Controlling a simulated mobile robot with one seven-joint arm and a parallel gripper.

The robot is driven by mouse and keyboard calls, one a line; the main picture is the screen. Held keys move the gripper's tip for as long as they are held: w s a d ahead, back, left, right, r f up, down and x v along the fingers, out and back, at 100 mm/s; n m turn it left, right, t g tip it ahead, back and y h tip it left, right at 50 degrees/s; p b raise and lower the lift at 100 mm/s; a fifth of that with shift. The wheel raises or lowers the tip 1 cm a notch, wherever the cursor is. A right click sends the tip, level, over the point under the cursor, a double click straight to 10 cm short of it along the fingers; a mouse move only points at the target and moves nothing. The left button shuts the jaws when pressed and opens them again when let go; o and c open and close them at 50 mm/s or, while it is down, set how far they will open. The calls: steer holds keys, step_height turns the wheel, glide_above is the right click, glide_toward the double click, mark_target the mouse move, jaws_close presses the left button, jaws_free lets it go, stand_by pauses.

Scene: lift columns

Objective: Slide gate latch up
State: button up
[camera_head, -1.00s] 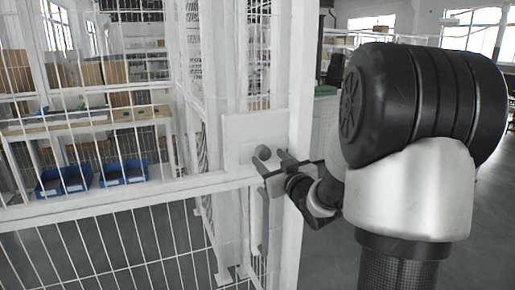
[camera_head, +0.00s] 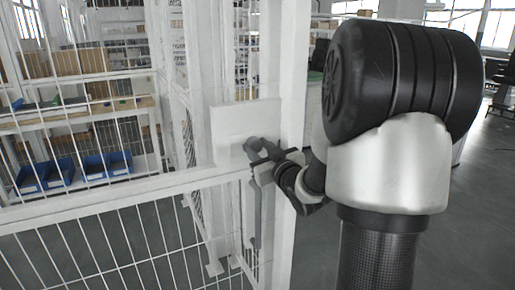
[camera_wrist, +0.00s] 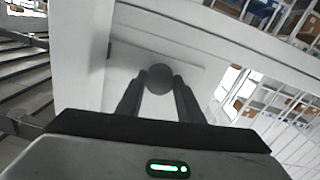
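The gate latch shows as a grey round knob (camera_head: 253,146) in front of a white plate (camera_head: 232,122) on the white gate post. A grey vertical bar (camera_head: 254,215) hangs below it. My gripper (camera_head: 262,152) is at the knob from the right, its two dark fingers reaching toward the plate. In the wrist view the knob (camera_wrist: 160,79) sits between the tips of my gripper (camera_wrist: 160,90), one finger on each side, with no clear gap. The fingers look closed onto the knob, and they hide part of its sides.
White mesh fence panels (camera_head: 120,225) with a horizontal rail stand left of the post. Behind the mesh are a bench and blue bins (camera_head: 107,164). My arm fills the right of the head view. Open floor (camera_head: 470,200) lies to the right.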

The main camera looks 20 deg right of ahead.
mark_target(251, 130)
steer(key=shift+w+r+p, duration=0.1)
steer(key=shift+r+p, duration=0.7)
steer(key=shift+r, duration=1.1)
jaws_close()
steer(key=o, duration=1.2)
jaws_free()
steer(key=shift+o, duration=0.4)
steer(key=shift+f, duration=0.15)
